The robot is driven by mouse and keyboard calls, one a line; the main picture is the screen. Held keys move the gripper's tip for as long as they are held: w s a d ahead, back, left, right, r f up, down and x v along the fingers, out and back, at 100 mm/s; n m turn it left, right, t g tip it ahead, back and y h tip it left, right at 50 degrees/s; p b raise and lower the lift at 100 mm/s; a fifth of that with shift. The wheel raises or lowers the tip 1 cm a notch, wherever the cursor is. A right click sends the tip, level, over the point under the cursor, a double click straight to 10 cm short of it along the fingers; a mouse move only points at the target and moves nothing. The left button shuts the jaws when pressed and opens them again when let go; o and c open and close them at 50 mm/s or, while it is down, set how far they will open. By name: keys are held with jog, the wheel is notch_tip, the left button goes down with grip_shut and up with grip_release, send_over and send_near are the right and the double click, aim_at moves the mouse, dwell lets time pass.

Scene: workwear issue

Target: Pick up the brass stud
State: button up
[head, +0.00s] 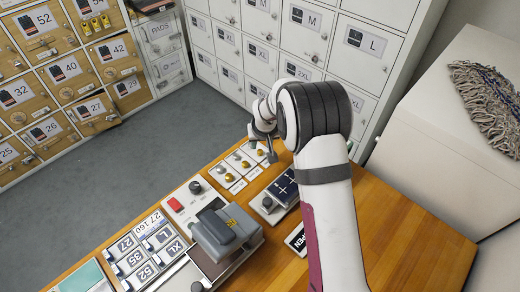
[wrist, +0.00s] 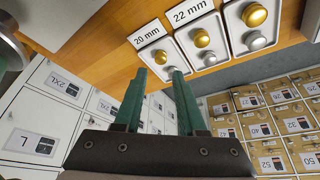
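Brass studs sit beside silver studs on small white plates on the wooden bench. In the wrist view, a brass stud (wrist: 161,57) is on the plate marked 20 mm, just beyond my fingertips. Another brass stud (wrist: 202,38) is on the plate marked 22 mm, and a larger one (wrist: 254,15) is on a third plate. In the head view brass studs (head: 229,177) line the bench's far edge. My gripper (wrist: 159,74) is open, its green fingers apart with nothing held. The fingers hide part of the 20 mm plate.
A grey device (head: 225,232) and size tiles (head: 145,248) stand left on the bench. A dark blue block (head: 284,188) and an OPEN sign (head: 297,238) lie nearer the arm. White lockers (head: 305,32) and wooden lockers (head: 68,69) stand behind. The bench's right part is clear.

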aim_at(260, 151)
jog(key=x, duration=0.5)
jog(key=shift+s+f, duration=0.1)
jog(key=shift+f, duration=0.05)
grip_shut()
